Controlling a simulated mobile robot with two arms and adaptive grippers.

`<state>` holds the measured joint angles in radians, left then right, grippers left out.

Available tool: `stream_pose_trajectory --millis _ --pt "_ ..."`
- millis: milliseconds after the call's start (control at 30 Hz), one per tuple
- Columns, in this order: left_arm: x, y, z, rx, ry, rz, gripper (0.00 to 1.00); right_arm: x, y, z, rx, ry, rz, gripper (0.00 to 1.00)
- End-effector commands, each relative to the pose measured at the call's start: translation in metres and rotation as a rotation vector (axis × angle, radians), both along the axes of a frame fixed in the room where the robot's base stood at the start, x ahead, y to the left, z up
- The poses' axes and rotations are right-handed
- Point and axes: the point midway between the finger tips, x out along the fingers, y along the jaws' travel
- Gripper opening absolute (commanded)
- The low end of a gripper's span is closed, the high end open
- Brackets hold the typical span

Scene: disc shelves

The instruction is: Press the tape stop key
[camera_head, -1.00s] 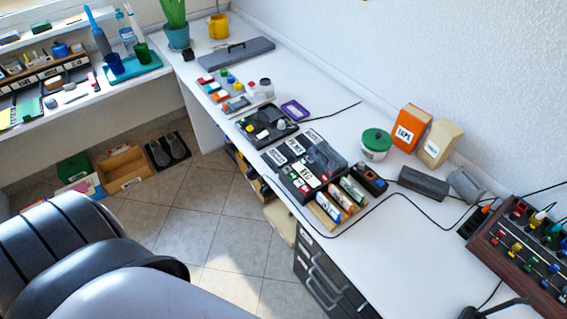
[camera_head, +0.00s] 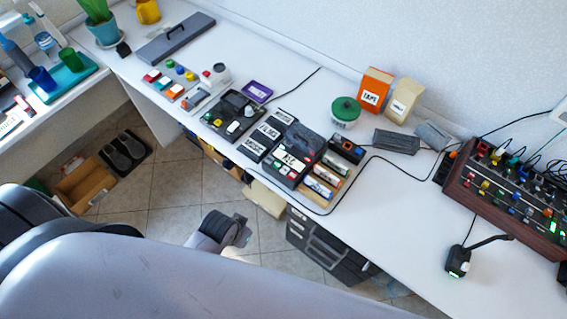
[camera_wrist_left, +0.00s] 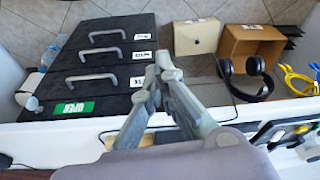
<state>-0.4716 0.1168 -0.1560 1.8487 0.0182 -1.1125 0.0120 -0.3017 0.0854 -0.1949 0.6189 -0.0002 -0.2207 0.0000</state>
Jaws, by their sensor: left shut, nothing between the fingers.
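A black tape recorder (camera_head: 311,150) with a white label lies on the white desk, near its front edge. Small red, green and pale keys (camera_head: 284,172) sit along its near side; their markings are too small to read, so I cannot tell which is stop. My left gripper (camera_head: 241,234) is in front of and below the desk edge, apart from the recorder. In the left wrist view its fingers (camera_wrist_left: 165,64) are together and empty, above the floor and beside the drawers. The recorder's keys are not clear in the wrist view. My right gripper is not in view.
Small cases (camera_head: 322,184) stand right of the recorder, and a black cable (camera_head: 400,158) curves around them. A mixer (camera_head: 505,195) is at the far right. Black drawers (camera_wrist_left: 95,65) and an open cardboard box (camera_wrist_left: 252,42) are below the desk.

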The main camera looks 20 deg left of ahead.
Motion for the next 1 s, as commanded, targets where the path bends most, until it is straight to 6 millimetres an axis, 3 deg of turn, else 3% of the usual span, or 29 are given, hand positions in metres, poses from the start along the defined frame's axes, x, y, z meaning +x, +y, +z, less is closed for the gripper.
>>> stream_pose_trajectory --millis 33,200,300,367,500,700,833,1000 --pt "0.008 -0.002 0.032 -0.009 -0.022 -0.001 0.00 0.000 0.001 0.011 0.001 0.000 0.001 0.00" --pt "0.037 -0.020 0.108 -0.075 -0.097 -0.015 0.00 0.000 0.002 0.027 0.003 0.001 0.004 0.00" --pt "0.063 -0.040 0.141 -0.153 -0.155 -0.033 0.00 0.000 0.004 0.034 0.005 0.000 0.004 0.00" --pt "0.083 -0.054 0.153 -0.216 -0.190 -0.044 0.00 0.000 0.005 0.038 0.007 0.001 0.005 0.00" --pt "0.136 -0.078 0.155 -0.374 -0.240 -0.020 0.00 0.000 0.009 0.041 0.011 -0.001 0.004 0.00" --pt "0.202 -0.063 0.145 -0.518 -0.275 0.113 0.00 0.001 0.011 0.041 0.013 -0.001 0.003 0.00" --pt "0.225 -0.048 0.143 -0.559 -0.293 0.178 0.00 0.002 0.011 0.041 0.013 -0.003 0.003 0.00" --pt "0.236 -0.041 0.143 -0.577 -0.304 0.211 0.00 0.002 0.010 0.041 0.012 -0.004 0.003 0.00"
